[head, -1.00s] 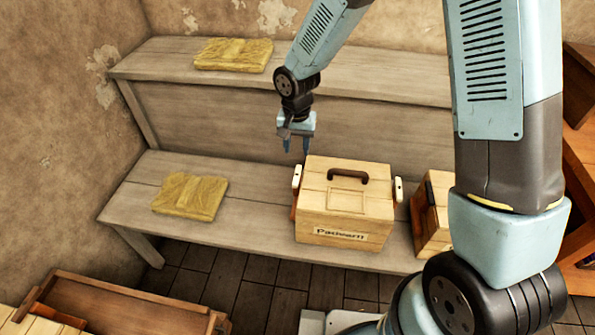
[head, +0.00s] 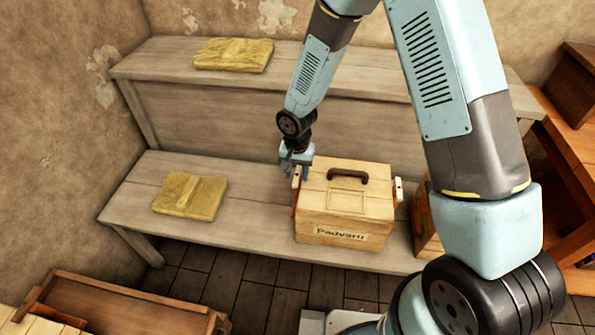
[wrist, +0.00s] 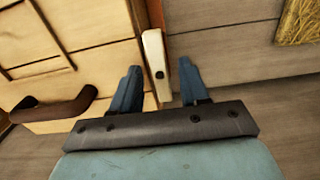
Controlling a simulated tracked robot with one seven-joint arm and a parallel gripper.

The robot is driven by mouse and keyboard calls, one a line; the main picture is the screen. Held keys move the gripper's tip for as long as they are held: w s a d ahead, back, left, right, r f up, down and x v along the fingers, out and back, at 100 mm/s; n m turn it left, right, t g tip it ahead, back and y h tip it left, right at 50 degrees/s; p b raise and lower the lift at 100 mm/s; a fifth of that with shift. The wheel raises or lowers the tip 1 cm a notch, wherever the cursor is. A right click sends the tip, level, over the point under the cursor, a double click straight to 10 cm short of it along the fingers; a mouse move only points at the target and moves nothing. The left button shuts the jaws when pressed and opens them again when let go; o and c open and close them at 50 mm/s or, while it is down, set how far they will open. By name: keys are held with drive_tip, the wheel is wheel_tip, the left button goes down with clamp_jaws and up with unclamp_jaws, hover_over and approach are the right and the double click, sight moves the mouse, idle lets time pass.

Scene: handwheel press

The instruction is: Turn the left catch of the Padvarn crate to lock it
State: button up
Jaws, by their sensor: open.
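The Padvarn crate (head: 340,215) is a pale wooden box with a dark handle on its lid, standing on the lower bench shelf. Its left catch (wrist: 155,62) is a white bar with a dark pivot on the crate's side; in the head view its upper part is partly hidden by my gripper. The right catch (head: 398,189) is a white bar on the other side. My gripper (head: 294,172) is at the crate's upper left edge. In the wrist view its two blue fingers (wrist: 160,82) are open, one on each side of the left catch's end, with nothing clamped.
A second wooden crate (head: 424,222) stands close on the right, partly behind my arm.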

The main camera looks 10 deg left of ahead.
drive_tip(key=shift+c, duration=0.2)
clamp_jaws()
drive_tip(key=shift+n, duration=0.3)
drive_tip(key=n, duration=0.3)
drive_tip(key=shift+n, duration=0.4)
drive_tip(key=n, duration=1.3)
drive_tip(key=shift+n, duration=0.4)
